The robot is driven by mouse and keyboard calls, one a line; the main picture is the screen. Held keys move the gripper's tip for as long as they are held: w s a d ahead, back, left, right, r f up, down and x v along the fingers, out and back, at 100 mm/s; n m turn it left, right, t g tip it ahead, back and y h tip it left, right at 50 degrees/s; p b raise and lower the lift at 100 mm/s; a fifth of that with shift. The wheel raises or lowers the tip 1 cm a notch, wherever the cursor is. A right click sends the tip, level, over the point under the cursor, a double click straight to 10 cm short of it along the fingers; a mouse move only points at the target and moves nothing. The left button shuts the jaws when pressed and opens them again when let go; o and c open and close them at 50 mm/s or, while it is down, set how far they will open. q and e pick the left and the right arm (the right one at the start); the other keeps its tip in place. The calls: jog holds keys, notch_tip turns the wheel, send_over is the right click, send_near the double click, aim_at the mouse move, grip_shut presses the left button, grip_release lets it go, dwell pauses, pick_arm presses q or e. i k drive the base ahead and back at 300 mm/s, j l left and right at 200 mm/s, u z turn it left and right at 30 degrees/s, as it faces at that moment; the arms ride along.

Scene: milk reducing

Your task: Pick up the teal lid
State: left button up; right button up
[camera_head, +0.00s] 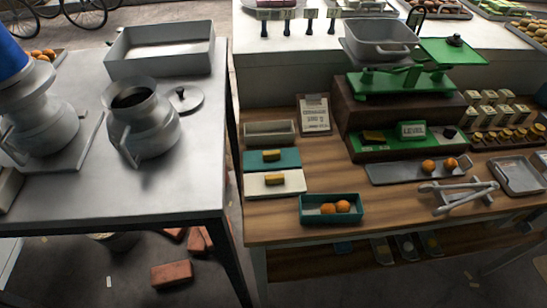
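The teal lid (288,157), a flat teal panel with a yellow block-shaped handle, lies on the wooden table (290,228). It sits between an open grey box (270,140) behind it and a similar cream lid (255,187) with a yellow handle in front. An open teal box (331,217) with orange balls inside stands to the front right. Neither of my grippers is in view, and nothing is touching the teal lid.
A green balance scale (405,84) stands on a dark stepped block behind right. A grey tray (390,174) and grey metal frame (460,196) lie to the right. A metal table (70,200) with a can (155,134) stands left, across a narrow gap.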

aim_at(285, 158)
jog(key=k+l+u, duration=0.1)
jog(key=l+u, duration=0.35)
jog(key=l, duration=1.4)
